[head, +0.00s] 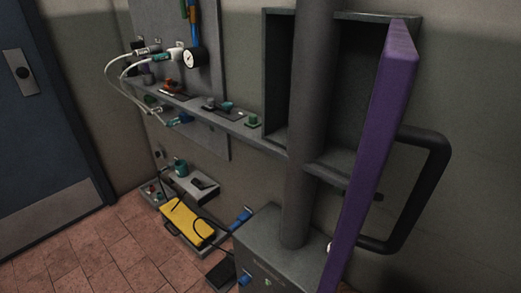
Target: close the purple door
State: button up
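The purple door (376,140) stands open on the right, seen nearly edge-on and swung out toward me. Its black bar handle (437,185) sticks out on its right side. The grey cabinet (279,85) on the wall is open, with dark compartments and a shelf. The part of its inside behind the column and the door is hidden. My gripper is not in view.
A thick grey vertical column (311,130) stands in front of the cabinet. A grey box (278,262) is at its foot. A ledge (235,125) with valves and hoses runs left. A yellow case (188,222) lies low on the left. A blue door (45,120) is far left.

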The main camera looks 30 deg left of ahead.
aim_at(399, 61)
jog(key=u, duration=1.15)
jog(key=i, duration=0.3)
jog(key=k, duration=0.7)
jog(key=k+l+u, duration=0.15)
jog(key=k, duration=0.2)
jog(key=k+l+u, duration=0.15)
jog(key=k, duration=0.15)
